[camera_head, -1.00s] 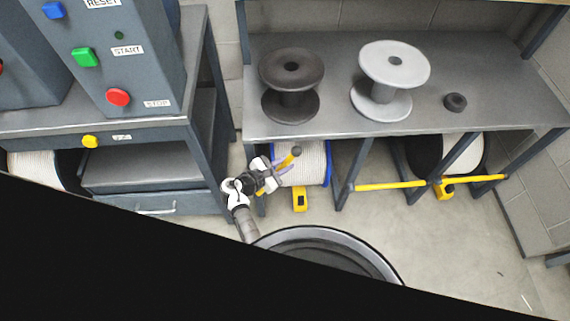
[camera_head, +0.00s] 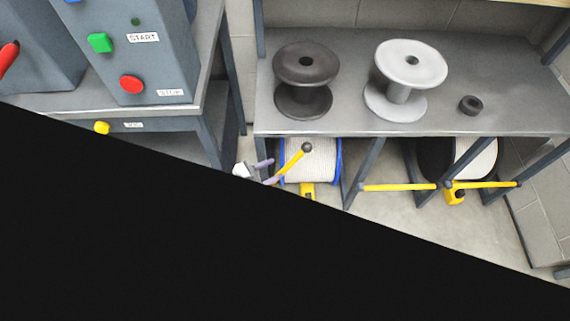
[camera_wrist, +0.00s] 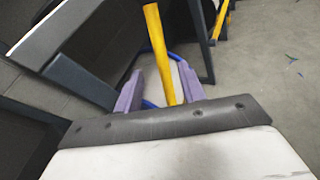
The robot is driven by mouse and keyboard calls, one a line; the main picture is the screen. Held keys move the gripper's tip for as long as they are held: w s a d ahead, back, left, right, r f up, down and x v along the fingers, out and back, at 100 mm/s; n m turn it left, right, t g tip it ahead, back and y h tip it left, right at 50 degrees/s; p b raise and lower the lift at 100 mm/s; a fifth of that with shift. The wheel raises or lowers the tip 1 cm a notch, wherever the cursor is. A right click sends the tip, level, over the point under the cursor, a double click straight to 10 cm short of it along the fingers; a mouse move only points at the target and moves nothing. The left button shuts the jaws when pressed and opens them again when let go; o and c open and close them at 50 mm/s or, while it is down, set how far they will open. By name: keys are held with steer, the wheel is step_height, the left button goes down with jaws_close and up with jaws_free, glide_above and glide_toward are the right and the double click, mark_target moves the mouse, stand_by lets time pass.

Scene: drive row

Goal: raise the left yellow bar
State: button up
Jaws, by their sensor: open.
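The left yellow bar (camera_head: 291,164) slants up to the right, to a dark round knob, in front of a blue-rimmed spool under the shelf. Its lower end is hidden in the head view. My gripper (camera_head: 267,172) is at its lower part, mostly cut off there by a black area. In the wrist view the bar (camera_wrist: 160,50) runs between the two purple fingers of my gripper (camera_wrist: 160,77). The fingers are open on either side of it, with gaps visible.
Two other yellow bars, a middle one (camera_head: 400,187) and a right one (camera_head: 488,184), lie about level. A yellow block (camera_head: 307,190) is below the spool (camera_head: 312,160). Dark shelf legs (camera_head: 362,172) stand close right. The control bench (camera_head: 215,100) is at left.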

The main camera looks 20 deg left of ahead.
steer(key=shift+v, duration=2.1)
steer(key=shift+s, duration=0.1)
